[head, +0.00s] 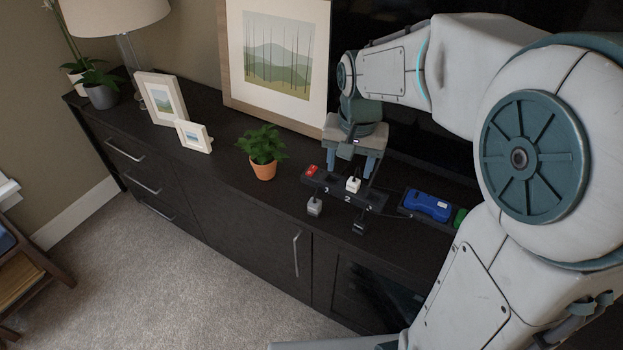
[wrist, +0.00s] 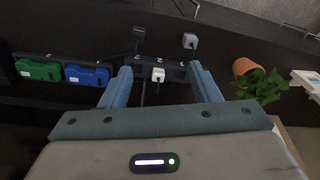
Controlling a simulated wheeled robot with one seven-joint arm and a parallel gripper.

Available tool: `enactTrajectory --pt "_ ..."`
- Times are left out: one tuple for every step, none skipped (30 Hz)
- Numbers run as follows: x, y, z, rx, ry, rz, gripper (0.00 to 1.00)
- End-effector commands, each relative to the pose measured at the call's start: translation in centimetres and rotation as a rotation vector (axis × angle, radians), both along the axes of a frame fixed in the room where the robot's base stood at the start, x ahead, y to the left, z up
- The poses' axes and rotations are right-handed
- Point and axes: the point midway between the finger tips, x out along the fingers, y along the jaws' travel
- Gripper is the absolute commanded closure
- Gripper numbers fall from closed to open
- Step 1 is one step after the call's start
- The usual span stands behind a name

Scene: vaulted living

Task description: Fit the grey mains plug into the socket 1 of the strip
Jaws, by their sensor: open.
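The dark power strip (head: 376,203) lies on the cabinet top, with a red switch (head: 311,170) at its left end in the head view. A white plug (head: 353,184) stands in its middle socket, by the number 2. The light grey plug (head: 314,205) sits apart, in front of the strip's left part; it also shows in the wrist view (wrist: 190,41). A black plug (head: 360,228) lies in front of the strip's right part. My gripper (head: 350,163) is open over the strip. In the wrist view the white plug appears between the fingers (wrist: 158,76). Socket 1's opening is unclear.
A blue box (head: 428,205) and a green one (head: 459,217) are right of the strip, in a dark holder. A potted plant (head: 263,150) stands left of it. Small photo frames (head: 194,136) and a large picture (head: 277,60) are farther left and behind. The cabinet's front edge is close to the loose plugs.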

Motion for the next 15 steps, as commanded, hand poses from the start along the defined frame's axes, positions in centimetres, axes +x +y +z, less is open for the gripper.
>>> enactTrajectory --pt "1.5 0.8 -1.7 0.001 0.018 -0.02 0.44" --pt "2.3 1.2 -2.4 0.002 0.026 -0.036 0.44" --pt "3.4 1.8 -3.3 0.004 0.037 -0.056 0.44" --pt "4.1 2.3 -3.9 0.004 0.045 -0.072 0.44" --pt "4.8 2.7 -4.6 0.004 0.053 -0.086 0.44" --pt "5.7 3.2 -5.5 0.004 0.063 -0.106 0.44" --pt "6.4 3.7 -6.1 0.004 0.07 -0.12 0.44" --pt "6.9 4.0 -6.7 0.003 0.077 -0.133 0.44" --pt "7.6 4.5 -7.5 0.002 0.085 -0.149 0.44" --pt "8.1 4.9 -8.1 0.001 0.09 -0.16 0.44" --pt "8.5 5.1 -8.5 0.001 0.093 -0.17 0.44" --pt "8.9 5.5 -9.1 0.0 0.1 -0.182 0.44" --pt "9.3 5.7 -9.4 0.0 0.102 -0.189 0.44" --pt "9.5 5.9 -9.7 -0.001 0.105 -0.197 0.44" --pt "9.8 6.1 -10.0 -0.001 0.107 -0.203 0.44"
